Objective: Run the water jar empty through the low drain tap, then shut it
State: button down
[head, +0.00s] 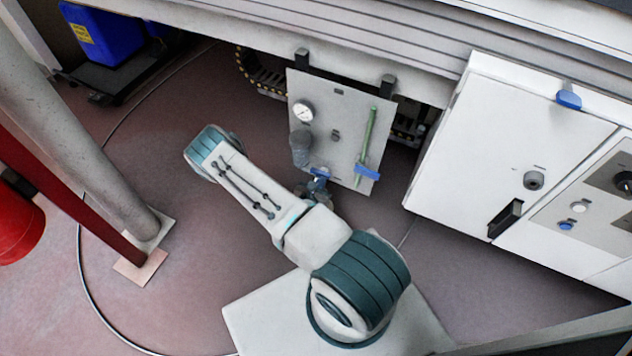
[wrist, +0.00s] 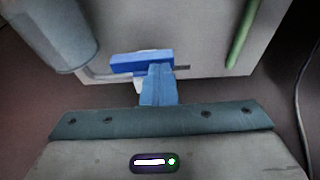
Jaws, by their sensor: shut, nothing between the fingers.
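The grey water jar (head: 300,147) stands against the front of a pale panel (head: 335,105). In the wrist view the jar (wrist: 50,32) is at upper left. A low tap with a blue handle (wrist: 126,63) shows right of the jar, its handle lying nearly crosswise; a thin bent pipe runs toward it. My gripper (wrist: 158,72) is shut and empty, its blue fingers overlapping the right part of the handle in the picture. I cannot tell whether they touch. In the head view my gripper (head: 320,176) is low before the panel, partly hidden by my arm. The water level is not visible.
A white cabinet (head: 480,150) stands at right. A grey post (head: 95,130) and red bucket (head: 15,215) are at left.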

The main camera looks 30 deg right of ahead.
jog(key=shift+s+d+r, duration=0.1)
jog(key=shift+d+r, duration=0.05)
jog(key=shift+d, duration=0.8)
dwell(0.4)
jog(key=a+f+p+v, duration=0.1)
jog(key=p+v, duration=0.3)
jog(key=v, duration=1.1)
jog(key=shift+f, duration=0.45)
jog(key=shift+w+a+r, duration=0.1)
jog(key=shift+w+a, duration=0.05)
jog(key=shift+w, duration=0.05)
